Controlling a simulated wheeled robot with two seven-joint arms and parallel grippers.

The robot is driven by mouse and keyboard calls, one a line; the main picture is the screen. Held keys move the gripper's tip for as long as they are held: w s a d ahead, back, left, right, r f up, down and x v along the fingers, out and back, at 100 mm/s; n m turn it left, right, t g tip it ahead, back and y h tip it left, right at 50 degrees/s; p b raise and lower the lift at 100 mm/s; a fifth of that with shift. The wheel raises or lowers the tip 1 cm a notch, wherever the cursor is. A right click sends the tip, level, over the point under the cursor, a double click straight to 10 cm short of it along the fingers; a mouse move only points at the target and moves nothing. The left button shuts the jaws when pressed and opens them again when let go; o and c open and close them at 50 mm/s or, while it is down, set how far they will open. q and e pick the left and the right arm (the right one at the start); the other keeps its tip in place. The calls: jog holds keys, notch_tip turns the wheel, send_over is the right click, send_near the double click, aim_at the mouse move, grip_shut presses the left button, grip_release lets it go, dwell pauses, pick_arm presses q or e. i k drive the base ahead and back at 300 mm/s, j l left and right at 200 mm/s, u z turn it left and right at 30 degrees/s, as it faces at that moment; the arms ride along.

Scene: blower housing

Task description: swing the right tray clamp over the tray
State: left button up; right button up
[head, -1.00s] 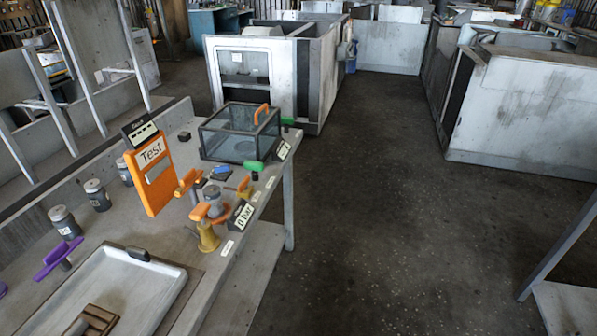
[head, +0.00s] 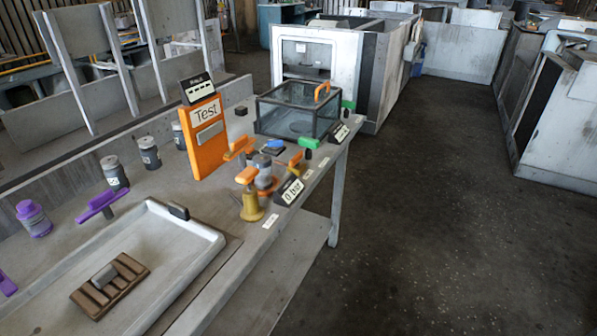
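A purple clamp lever (head: 102,203) stands on the bench just behind the white tray (head: 207,234). Its arm lies outside the tray, pointing along the back rim. Another purple piece (head: 6,284) is cut off by the left picture edge; it may be a second clamp. A brown ribbed block (head: 127,268) with a grey piece on it lies in the tray. A small black block (head: 179,211) sits at the tray's far right corner. Neither of my grippers is in view.
Behind the tray stand a purple-capped jar (head: 34,219) and grey jars (head: 115,172). Farther right are an orange Test panel (head: 204,138), orange-handled valves (head: 250,196), a 0 bar display (head: 290,191) and a clear box (head: 298,112). Open floor lies right of the bench (head: 235,269).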

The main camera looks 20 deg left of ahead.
aim_at(102, 203)
jog(key=u, duration=1.75)
